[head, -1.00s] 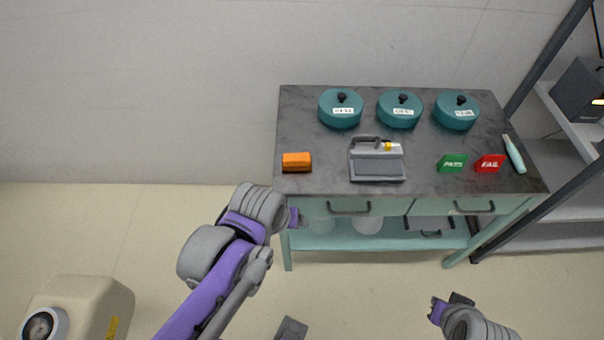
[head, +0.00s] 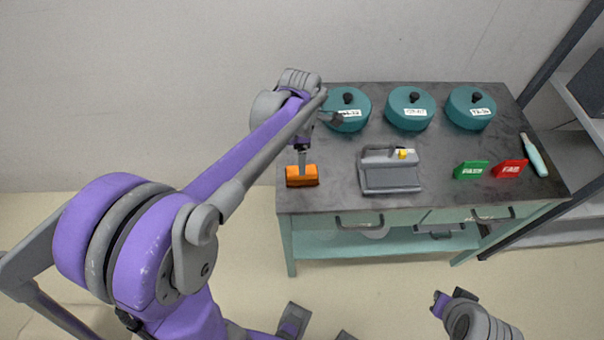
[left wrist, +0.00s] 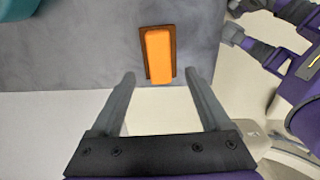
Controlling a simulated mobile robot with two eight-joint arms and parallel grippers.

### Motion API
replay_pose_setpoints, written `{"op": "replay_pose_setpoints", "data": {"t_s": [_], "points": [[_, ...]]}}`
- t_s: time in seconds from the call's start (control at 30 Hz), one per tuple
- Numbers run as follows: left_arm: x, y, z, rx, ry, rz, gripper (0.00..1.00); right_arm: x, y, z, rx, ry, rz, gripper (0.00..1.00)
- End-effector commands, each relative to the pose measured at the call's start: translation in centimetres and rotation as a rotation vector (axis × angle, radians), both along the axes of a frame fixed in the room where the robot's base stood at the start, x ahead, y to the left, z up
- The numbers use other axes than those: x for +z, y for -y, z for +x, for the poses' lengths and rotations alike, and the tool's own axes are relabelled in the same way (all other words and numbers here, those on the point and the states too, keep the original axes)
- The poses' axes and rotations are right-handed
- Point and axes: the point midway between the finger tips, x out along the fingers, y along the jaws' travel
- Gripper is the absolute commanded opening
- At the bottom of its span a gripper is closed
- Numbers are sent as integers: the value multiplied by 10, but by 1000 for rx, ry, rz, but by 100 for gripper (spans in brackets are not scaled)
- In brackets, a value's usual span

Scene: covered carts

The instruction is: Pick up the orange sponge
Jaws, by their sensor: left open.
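The orange sponge (head: 302,177) lies at the left front corner of the cart's dark top. In the left wrist view the sponge (left wrist: 158,55) shows orange with a brown rim, beyond and roughly between my fingertips. My left gripper (left wrist: 160,82) is open and empty. In the head view the left gripper (head: 302,162) points down just above the sponge, partly hidden by my arm. My right gripper (head: 447,300) is low at the front right, off the cart; its jaws are too small to read.
Several things share the cart top (head: 330,165): three teal lidded pots, such as the left pot (head: 349,112), a grey device (head: 390,172), a green sign (head: 470,170), a red sign (head: 509,168) and a pale teal bottle (head: 534,155). A shelf rack (head: 575,105) stands at the right.

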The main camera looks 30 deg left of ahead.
Motion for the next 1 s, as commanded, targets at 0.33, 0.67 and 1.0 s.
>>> {"op": "replay_pose_setpoints", "data": {"t_s": [0.33,0.67,1.0], "points": [[-37,2,1,-2,1,1,80,-2,0,0,0,-1,0,0],[-67,2,1,-3,1,1,80,-4,0,-1,0,-2,0,0],[-67,2,1,-3,1,1,48,-4,0,-1,0,-2,0,0]]}}
